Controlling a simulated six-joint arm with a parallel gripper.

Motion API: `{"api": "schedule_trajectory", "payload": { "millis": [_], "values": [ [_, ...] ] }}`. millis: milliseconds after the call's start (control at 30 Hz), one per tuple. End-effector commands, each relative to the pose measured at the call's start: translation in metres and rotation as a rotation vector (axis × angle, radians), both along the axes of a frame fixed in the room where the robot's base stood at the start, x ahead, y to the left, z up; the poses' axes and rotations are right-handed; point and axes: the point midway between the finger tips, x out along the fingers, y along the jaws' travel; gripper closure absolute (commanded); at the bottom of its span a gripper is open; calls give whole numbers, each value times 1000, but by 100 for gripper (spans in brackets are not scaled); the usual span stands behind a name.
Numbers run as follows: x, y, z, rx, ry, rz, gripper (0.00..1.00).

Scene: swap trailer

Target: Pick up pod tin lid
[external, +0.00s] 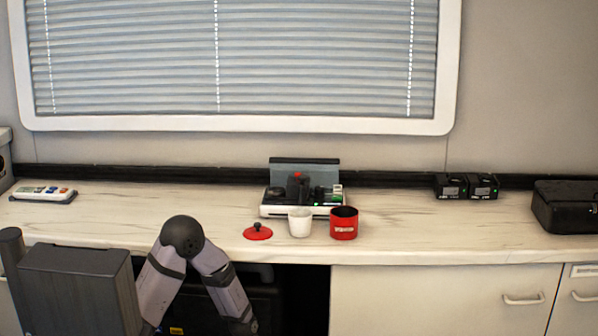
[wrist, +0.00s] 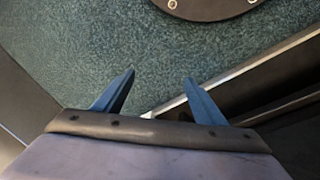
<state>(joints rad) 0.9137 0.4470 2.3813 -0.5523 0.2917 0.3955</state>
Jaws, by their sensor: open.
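The red pod tin lid (external: 258,232) lies on the counter near its front edge, with a small dark knob on top. The red pod tin (external: 344,224) stands open to its right, with a white cup (external: 300,222) between them. My gripper (wrist: 160,92) shows in the wrist view with its two blue fingers apart and nothing between them. It points at a blue-green speckled surface, and the lid is not in that view. In the external view my arm is folded low in front of the counter, and the gripper's fingers cannot be made out there.
A white machine with a dark raised cover (external: 304,196) stands behind the cup. A white remote-like device (external: 43,194) lies at the left. The counter (external: 160,206) left of the lid is clear.

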Motion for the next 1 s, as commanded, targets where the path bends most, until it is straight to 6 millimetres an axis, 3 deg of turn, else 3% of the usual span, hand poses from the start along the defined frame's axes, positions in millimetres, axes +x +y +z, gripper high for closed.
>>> {"api": "schedule_trajectory", "payload": {
  "millis": [33, 267, 1000],
  "values": [
    [-9, -8, 25, 1, -3, -28, 36],
    [-18, -25, 87, -21, -23, -21, 36],
    [33, -25, 350, -124, -47, 309, 36]
  ]
}}
